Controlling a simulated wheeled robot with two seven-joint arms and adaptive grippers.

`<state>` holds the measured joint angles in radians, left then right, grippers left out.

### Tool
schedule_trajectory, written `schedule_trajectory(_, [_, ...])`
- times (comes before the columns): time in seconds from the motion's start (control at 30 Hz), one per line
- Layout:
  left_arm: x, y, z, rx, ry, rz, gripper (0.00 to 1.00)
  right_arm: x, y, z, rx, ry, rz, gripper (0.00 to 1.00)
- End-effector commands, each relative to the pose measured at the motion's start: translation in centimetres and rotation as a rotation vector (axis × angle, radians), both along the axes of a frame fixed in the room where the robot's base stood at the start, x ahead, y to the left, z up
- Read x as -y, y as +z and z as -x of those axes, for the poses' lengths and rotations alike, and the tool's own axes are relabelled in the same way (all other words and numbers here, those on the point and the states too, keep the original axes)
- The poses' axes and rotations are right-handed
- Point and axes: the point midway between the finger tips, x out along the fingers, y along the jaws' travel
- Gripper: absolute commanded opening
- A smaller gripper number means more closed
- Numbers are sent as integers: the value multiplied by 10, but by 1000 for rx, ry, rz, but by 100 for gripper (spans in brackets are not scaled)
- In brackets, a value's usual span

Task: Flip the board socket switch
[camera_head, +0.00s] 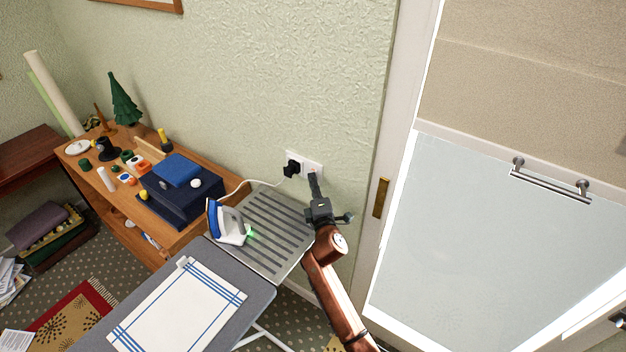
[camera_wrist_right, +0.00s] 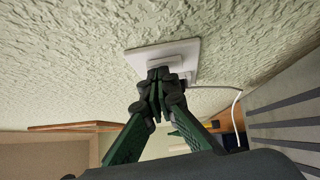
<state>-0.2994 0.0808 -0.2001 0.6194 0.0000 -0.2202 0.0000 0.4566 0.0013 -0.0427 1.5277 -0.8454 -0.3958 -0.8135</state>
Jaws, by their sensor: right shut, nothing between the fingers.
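A white double wall socket (camera_head: 305,162) is on the green textured wall above the ironing board's iron rest. A black plug (camera_head: 292,168) with a white cord sits in its left side. My right gripper (camera_head: 313,176) reaches up to the socket's right side. In the right wrist view the socket plate (camera_wrist_right: 190,54) is right behind the shut, empty fingertips (camera_wrist_right: 159,76). The fingertips hide part of the plate and the switch, so I cannot tell its position or whether they touch it. My left gripper is not in view.
The ironing board (camera_head: 255,292) holds a folded blue-striped cloth (camera_head: 178,308). A blue and white iron (camera_head: 228,224) with a green light stands on the slatted rest (camera_head: 272,246). A cluttered wooden desk (camera_head: 222,187) is left; a white-framed door (camera_head: 480,220) is right.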

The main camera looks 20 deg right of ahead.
Motion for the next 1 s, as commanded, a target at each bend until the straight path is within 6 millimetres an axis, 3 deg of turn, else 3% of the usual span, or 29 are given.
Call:
schedule_trajectory(0.03, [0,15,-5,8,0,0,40,2,12,-1,-8,-1,-14,0])
schedule_trajectory(0.33, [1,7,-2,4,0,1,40,-2,3,1,-8,-1,-12,0])
schedule_trajectory(0.57, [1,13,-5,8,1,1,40,-34,12,15,-6,7,-15,0])
schedule_trajectory(0.8, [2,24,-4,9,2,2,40,-36,18,70,-6,0,-13,0])
schedule_trajectory(1.0, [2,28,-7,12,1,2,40,-38,20,103,-4,-4,-11,0])
